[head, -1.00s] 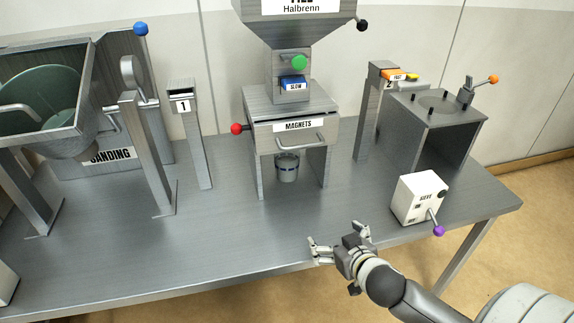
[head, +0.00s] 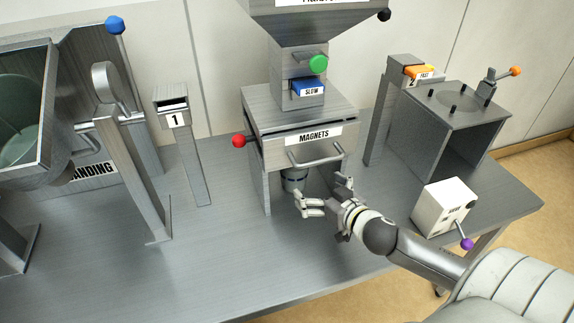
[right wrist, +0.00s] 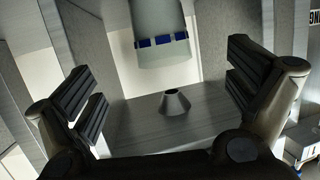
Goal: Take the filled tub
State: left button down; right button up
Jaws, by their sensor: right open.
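My left gripper is not in view.
The MAGNETS housing (head: 300,134) with its front handle stands over the tub, its legs on both sides. A white box (head: 443,206) with a purple-knobbed lever is at right. The table front (head: 230,270) is clear.

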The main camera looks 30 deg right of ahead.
aim_at(302, 177)
jog(key=shift+w, duration=0.55)
jog(key=x, duration=0.3)
jog(key=shift+w+f, duration=0.2)
jog(key=shift+w, duration=0.1)
jog(key=shift+w+f, duration=0.1)
jog(key=shift+w, duration=0.35)
jog(key=x, duration=0.4)
jog(key=shift+w+f, duration=0.2)
jog(key=shift+w, duration=0.25)
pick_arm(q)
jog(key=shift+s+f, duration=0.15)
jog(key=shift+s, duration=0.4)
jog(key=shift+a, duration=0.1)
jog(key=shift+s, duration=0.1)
pick_arm(e)
jog(key=c, duration=1.3)
